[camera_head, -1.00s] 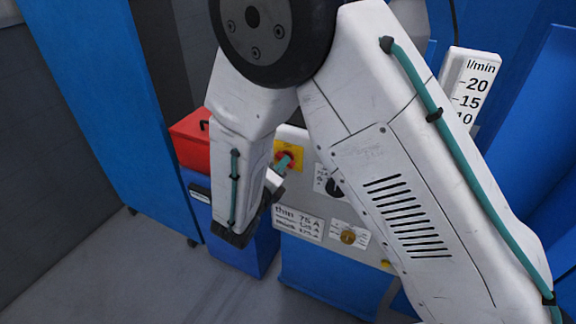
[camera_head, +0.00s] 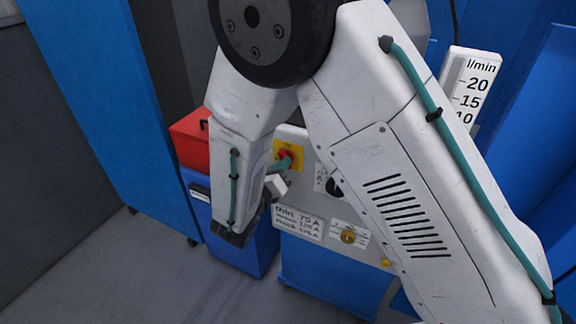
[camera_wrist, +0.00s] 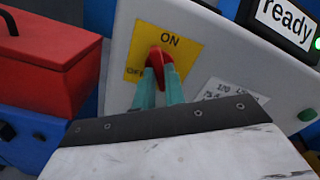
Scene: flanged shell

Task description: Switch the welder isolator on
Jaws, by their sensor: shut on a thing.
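The welder isolator is a red rotary knob (camera_wrist: 156,56) on a yellow plate (camera_wrist: 139,47) marked ON at the top and OFF at the lower left. In the wrist view my gripper (camera_wrist: 160,76) has its two teal fingers closed on either side of the knob. The knob's upper end shows above the fingertips, roughly upright on the ON side; its exact angle is partly hidden. In the head view the red knob (camera_head: 285,154) and yellow plate (camera_head: 299,149) show at the panel's upper left, with my gripper's teal fingers (camera_head: 282,163) reaching them.
A red box (camera_head: 188,142) stands left of the welder panel, on a blue cabinet. A dark dial (camera_head: 334,187), a thickness label (camera_head: 298,222) and a brass-coloured knob (camera_head: 348,236) are on the same panel. A lit "ready" display (camera_wrist: 286,22) sits to the right in the wrist view.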

